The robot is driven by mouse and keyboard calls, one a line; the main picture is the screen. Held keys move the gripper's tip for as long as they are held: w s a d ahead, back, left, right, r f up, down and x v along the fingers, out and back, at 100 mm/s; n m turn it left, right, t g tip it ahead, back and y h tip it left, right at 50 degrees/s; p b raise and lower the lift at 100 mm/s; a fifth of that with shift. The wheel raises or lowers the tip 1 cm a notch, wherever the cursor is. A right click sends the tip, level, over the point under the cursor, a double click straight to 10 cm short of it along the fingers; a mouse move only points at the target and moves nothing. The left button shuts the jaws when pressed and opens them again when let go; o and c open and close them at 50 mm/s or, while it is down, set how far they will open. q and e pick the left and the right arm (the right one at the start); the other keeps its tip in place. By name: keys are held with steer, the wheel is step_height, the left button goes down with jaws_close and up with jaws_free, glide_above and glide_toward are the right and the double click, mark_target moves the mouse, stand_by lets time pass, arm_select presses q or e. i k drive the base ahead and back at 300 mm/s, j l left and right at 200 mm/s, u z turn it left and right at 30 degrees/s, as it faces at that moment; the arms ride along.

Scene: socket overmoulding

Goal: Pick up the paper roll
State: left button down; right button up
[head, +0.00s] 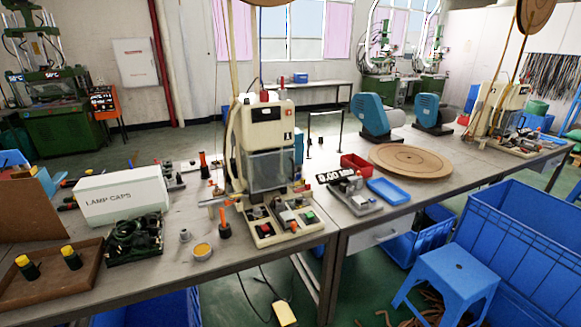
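No item is plainly a paper roll. A large flat round brown disc (415,163), like a cardboard reel with a small hole in the middle, lies on the right-hand table. A small short roll with a yellow-orange top (202,251) stands on the left table near its front edge. A small grey-white piece (185,235) stands just behind it. I cannot tell which of these is the paper roll. Neither of my grippers shows in the head view.
A cream machine (268,125) stands on the table. A lamp caps box (122,194), a dark crate of black parts (134,240) and a brown tray (62,288) are at left. A blue tray (388,191) is by the disc. A blue stool (455,272) and large blue bin (525,235) stand at right.

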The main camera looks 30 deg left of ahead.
mark_target(222, 191)
steer(key=u, duration=1.6)
